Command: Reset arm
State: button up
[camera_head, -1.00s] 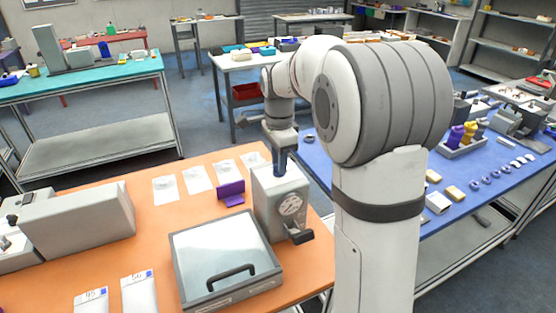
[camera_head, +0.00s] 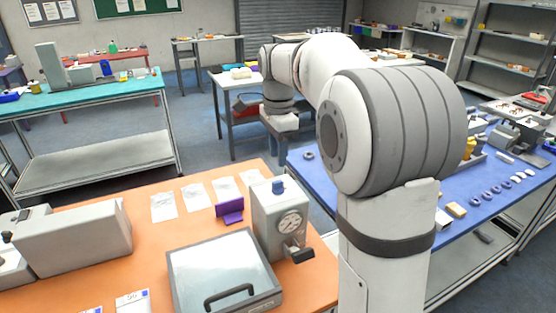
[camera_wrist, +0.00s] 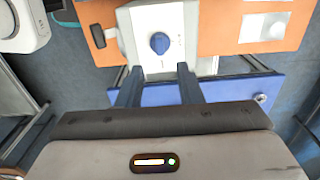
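My gripper (camera_wrist: 158,78) is open and empty in the wrist view, its two dark fingers apart. A grey device (camera_head: 265,220) with a round dial and a blue knob (camera_head: 278,186) stands upright on the orange table. In the wrist view the device (camera_wrist: 140,20) and its blue knob (camera_wrist: 159,43) lie beyond the fingertips, apart from them.
A grey case with a clear lid (camera_head: 220,268) sits beside the device. A purple holder (camera_head: 230,210) and several white packets (camera_head: 164,207) lie behind. A large grey machine (camera_head: 75,240) stands at left. The blue table (camera_head: 470,215) with small parts is at right.

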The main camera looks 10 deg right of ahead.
dwell(0.3)
jog(key=s+f+n+t, duration=0.1)
jog(key=s+f+n, duration=0.3)
jog(key=s+n, duration=0.4)
jog(key=s+f+n+t, duration=0.2)
jog(key=s+n, duration=0.6)
jog(key=s, duration=0.9)
notch_tip(320, 180, down, 2)
jog(key=shift+f, duration=0.2)
